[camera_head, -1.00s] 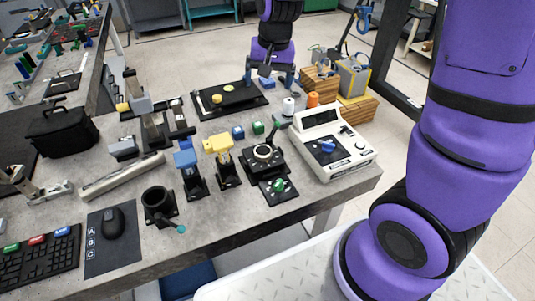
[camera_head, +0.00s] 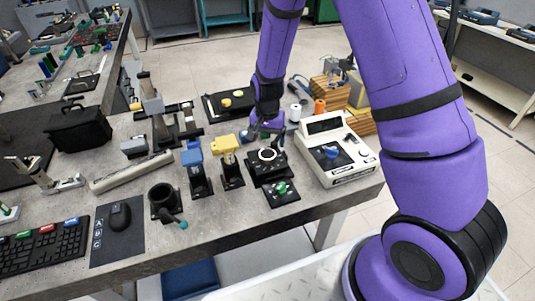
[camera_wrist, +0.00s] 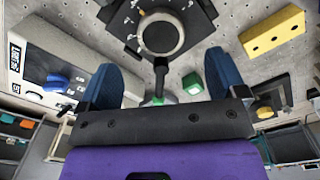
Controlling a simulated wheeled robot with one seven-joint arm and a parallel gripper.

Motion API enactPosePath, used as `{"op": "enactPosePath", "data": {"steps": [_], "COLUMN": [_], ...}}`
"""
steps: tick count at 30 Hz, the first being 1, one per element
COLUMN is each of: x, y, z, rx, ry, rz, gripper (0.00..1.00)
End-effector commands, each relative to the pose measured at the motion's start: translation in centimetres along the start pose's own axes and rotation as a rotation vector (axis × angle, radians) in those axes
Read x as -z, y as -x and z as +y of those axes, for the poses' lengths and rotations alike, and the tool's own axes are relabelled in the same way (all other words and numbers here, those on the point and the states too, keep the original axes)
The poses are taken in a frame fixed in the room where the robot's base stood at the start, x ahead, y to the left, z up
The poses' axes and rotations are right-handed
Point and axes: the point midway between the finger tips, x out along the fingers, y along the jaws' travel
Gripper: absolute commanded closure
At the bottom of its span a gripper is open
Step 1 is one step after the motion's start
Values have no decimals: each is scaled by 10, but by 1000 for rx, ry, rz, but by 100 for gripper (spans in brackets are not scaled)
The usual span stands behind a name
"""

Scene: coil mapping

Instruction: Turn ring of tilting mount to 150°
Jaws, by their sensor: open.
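The tilting mount (camera_head: 268,168) is a black stand near the table's front edge, left of the white console. Its pale ring (camera_head: 267,155) faces up, and the ring also shows at the top of the wrist view (camera_wrist: 161,34). A dark lever (camera_wrist: 160,75) runs from the ring toward my gripper, with a green part near its end. My gripper (camera_head: 262,133) is just behind the ring; in the wrist view its blue fingers (camera_wrist: 162,68) are apart, with the lever between them. I cannot tell whether either finger touches it.
The white console (camera_head: 338,152) with a blue knob stands close on the right. A yellow mount (camera_head: 225,145) and a blue mount (camera_head: 192,158) stand on the left. A green block (camera_wrist: 192,84) lies beside the right finger. A green-knobbed plate (camera_head: 281,190) is in front.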

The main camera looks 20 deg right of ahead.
Motion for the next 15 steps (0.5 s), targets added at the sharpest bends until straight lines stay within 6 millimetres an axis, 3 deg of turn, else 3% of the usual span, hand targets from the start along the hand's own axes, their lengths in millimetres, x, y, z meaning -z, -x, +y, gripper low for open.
{"op": "enactPosePath", "data": {"steps": [6, 15], "x": [0, 0], "y": [-38, -66], "z": [0, 0], "rx": [-2, 0], "ry": [-1, 1], "rz": [-2, -1], "gripper": [10, 10]}}
